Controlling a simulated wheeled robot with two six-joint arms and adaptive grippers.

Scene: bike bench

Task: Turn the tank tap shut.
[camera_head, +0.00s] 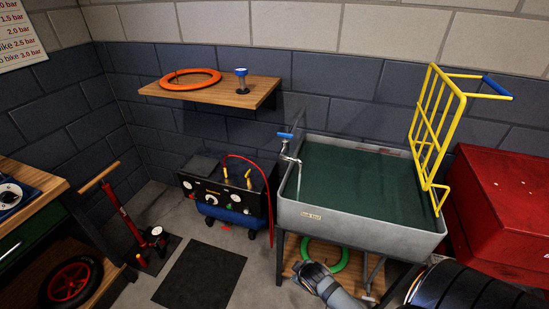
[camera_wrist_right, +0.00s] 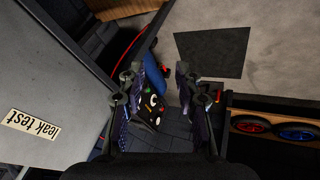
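The tank tap (camera_head: 289,148) is a silver pipe with a blue lever handle (camera_head: 285,135), at the left rim of the grey tank (camera_head: 345,221). The lever lies roughly level and points left in the head view. Nothing touches it. The tank also shows at the left of the right wrist view, with its "leak test" label (camera_wrist_right: 30,125); the tap does not show there. My right gripper (camera_wrist_right: 158,85) is open and empty, beside the tank wall. In the head view my right arm is at the bottom, below the tank front; its fingers cannot be made out. My left gripper is out of view.
A yellow rack (camera_head: 437,130) stands on the tank's right side. A red cabinet (camera_head: 505,205) is at the right. A compressor (camera_head: 222,192) with a red hose is left of the tank. A wooden shelf (camera_head: 215,95) is above it.

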